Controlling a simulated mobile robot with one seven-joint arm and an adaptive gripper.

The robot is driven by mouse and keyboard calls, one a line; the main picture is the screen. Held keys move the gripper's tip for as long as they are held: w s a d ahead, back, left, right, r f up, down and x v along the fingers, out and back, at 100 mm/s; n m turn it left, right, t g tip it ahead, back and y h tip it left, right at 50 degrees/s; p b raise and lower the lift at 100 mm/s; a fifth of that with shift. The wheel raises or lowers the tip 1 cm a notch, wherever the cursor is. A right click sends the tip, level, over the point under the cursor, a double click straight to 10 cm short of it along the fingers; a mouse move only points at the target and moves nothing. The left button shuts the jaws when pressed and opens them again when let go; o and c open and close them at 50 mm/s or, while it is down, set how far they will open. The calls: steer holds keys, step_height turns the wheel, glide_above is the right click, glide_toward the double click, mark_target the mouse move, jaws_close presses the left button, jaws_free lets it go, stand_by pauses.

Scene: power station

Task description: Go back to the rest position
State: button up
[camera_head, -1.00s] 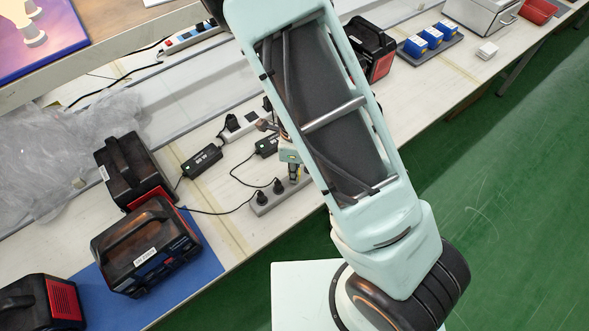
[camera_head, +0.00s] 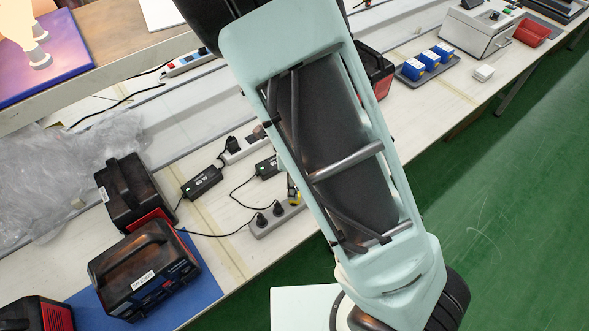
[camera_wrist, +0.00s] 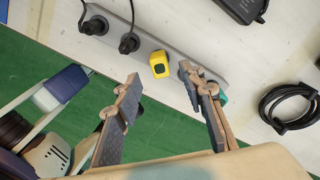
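My gripper (camera_wrist: 160,76) is open in the wrist view, with its two fingers apart and nothing held between them. A yellow plug-like piece (camera_wrist: 159,64) sits at the grey power strip (camera_wrist: 178,62), beyond the gap between the fingertips; the view does not show how far. Two black plugs are in the same strip to its left. In the head view my arm crosses the middle, hides my gripper, and covers part of the strip (camera_head: 262,228). A bit of yellow shows there beside the arm.
Black-and-red power units (camera_head: 146,270) stand on the workbench at left, some on a blue mat (camera_head: 207,296). Adapters (camera_head: 202,182) and cables lie near the strip. Blue boxes (camera_head: 430,60) and a red bin (camera_head: 531,33) are at upper right. Green floor (camera_head: 500,200) is open at right.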

step_height(320, 180, up, 6)
steer(key=shift+r, duration=0.25)
